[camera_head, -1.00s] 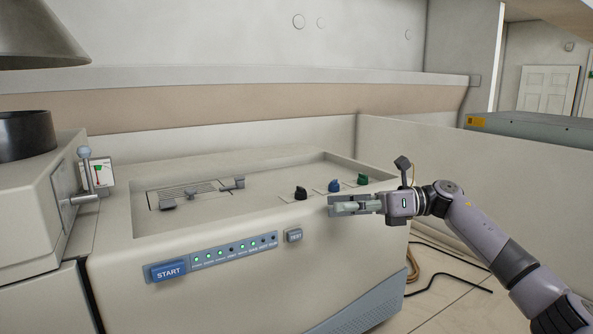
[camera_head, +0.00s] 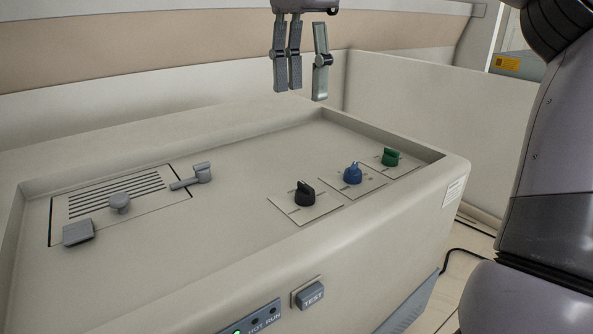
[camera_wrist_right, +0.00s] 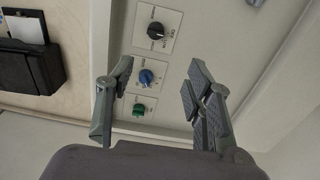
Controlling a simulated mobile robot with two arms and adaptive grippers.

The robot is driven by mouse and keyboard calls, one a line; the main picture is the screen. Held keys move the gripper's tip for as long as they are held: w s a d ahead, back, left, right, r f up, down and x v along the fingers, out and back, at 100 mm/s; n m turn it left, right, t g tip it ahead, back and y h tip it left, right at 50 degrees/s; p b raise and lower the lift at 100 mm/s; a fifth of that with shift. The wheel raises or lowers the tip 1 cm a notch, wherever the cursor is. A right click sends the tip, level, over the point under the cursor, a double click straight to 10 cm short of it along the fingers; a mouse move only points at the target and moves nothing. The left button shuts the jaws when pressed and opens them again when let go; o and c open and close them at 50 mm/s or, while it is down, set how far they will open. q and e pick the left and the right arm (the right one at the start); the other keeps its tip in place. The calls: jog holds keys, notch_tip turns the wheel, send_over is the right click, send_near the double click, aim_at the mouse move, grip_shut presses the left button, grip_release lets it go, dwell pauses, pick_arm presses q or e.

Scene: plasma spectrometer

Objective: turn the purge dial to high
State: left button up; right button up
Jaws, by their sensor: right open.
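Three dials sit on square plates in the recessed top of the spectrometer. They are a black dial (camera_head: 305,193), a blue dial (camera_head: 352,173) and a green dial (camera_head: 390,157). Their labels are too small to read, so I cannot tell which is the purge dial. My right gripper (camera_head: 304,88) is open and empty, fingers pointing down, above the machine's back part and apart from the dials. The right wrist view shows the black dial (camera_wrist_right: 155,30), the blue dial (camera_wrist_right: 146,77) and the green dial (camera_wrist_right: 139,110) near the left finger. My left gripper is not in view.
A slotted panel (camera_head: 115,195) with grey levers and a knob lies on the left of the top. A raised rim (camera_head: 400,115) surrounds the recess. The recess between panel and dials is clear.

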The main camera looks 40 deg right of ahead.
jog(key=s+f, duration=0.2)
jog(key=p, duration=0.2)
send_near(305, 184)
notch_tip(305, 184, down, 5)
jog(key=shift+s+f, duration=0.1)
jog(key=shift+f, duration=0.1)
notch_tip(305, 184, down, 3)
jog(key=shift+s+f+p, duration=0.15)
jog(key=shift+f+p, duration=0.1)
jog(key=shift+p, duration=0.25)
jog(key=shift+f, duration=0.55)
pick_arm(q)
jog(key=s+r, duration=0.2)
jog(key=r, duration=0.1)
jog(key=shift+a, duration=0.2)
pick_arm(e)
jog(key=shift+r, duration=0.1)
grip_shut()
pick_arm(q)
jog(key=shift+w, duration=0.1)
